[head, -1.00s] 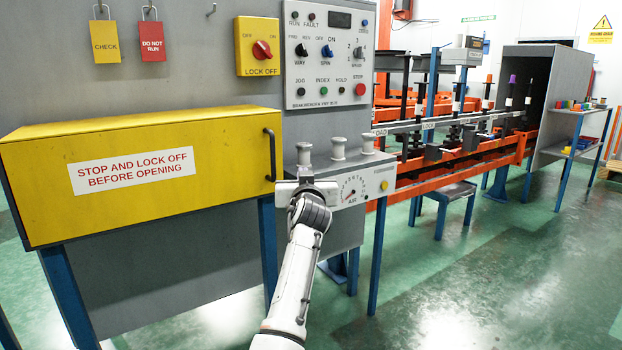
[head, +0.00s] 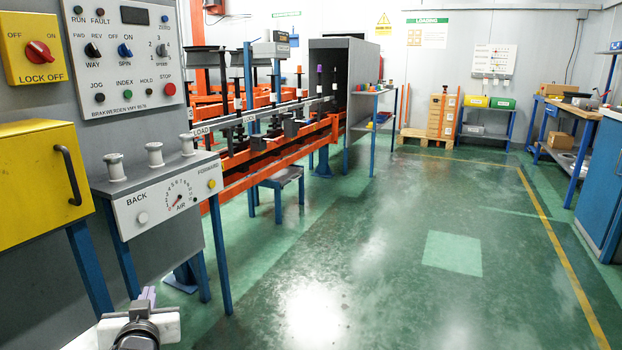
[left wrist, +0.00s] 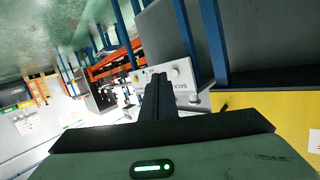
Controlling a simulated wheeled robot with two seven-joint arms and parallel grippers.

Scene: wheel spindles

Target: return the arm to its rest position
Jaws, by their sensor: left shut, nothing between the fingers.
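My left gripper (head: 147,297) shows at the bottom left of the head view, low in front of the machine and apart from it. In the left wrist view its two dark fingers (left wrist: 158,84) lie together, shut with nothing between them. My right gripper is in neither view.
A yellow guard box (head: 40,180) with a dark handle is at the left. An orange loading rail (head: 270,160) runs back to a grey hood (head: 345,85). A blue workbench (head: 600,185) stands at the right. The green floor (head: 380,270) between is clear.

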